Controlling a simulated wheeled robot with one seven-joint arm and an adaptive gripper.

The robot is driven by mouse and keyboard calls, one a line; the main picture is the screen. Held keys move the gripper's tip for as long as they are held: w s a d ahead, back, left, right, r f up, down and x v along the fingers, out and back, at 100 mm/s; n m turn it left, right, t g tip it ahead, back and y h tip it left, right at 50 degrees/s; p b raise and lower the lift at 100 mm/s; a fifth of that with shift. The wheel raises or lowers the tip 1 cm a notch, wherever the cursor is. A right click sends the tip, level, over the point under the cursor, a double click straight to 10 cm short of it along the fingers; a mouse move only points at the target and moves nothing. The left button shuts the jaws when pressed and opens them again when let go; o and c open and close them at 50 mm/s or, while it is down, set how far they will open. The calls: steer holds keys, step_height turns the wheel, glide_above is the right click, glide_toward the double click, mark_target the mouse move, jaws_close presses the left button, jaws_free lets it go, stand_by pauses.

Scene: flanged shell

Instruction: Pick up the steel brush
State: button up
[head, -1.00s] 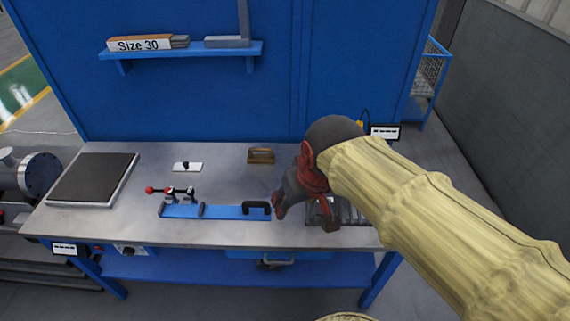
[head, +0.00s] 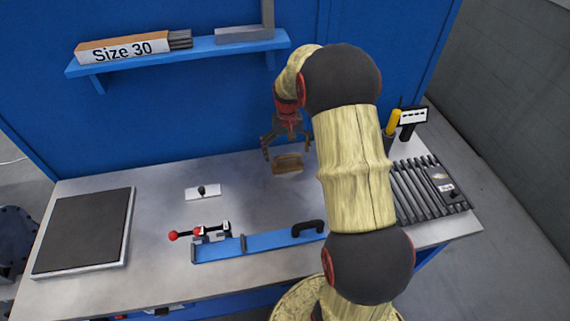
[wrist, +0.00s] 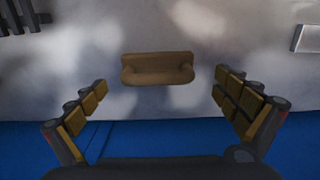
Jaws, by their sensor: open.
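The steel brush, a small brown block with a wooden handle (head: 288,165), lies on the grey bench top near the back blue panel. In the wrist view the brush (wrist: 157,70) lies ahead of the fingertips, near the middle between them. Its bristles cannot be made out. My gripper (head: 286,145) is open and empty, above and just behind the brush in the head view. In the wrist view the two padded fingers of my gripper (wrist: 162,82) stand wide apart, with the brush's length shorter than the gap. No contact with the brush shows.
A blue fixture (head: 270,243) with red-knobbed clamps lies at the front. A white plate with a black knob (head: 203,192) is left of the brush, a dark pad (head: 84,232) farther left. Dark rods (head: 420,190) lie right. A blue shelf (head: 180,55) hangs above behind.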

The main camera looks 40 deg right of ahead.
mark_target(288, 164)
steer(key=f, duration=0.2)
steer(key=f+b, duration=0.1)
steer(key=f, duration=0.2)
steer(key=f+b, duration=0.1)
steer(key=f, duration=0.1)
steer(key=shift+d+f, duration=0.15)
steer(key=shift+d, duration=0.1)
steer(key=shift+c, duration=0.3)
steer(key=c, duration=1)
steer(key=shift+o, duration=0.2)
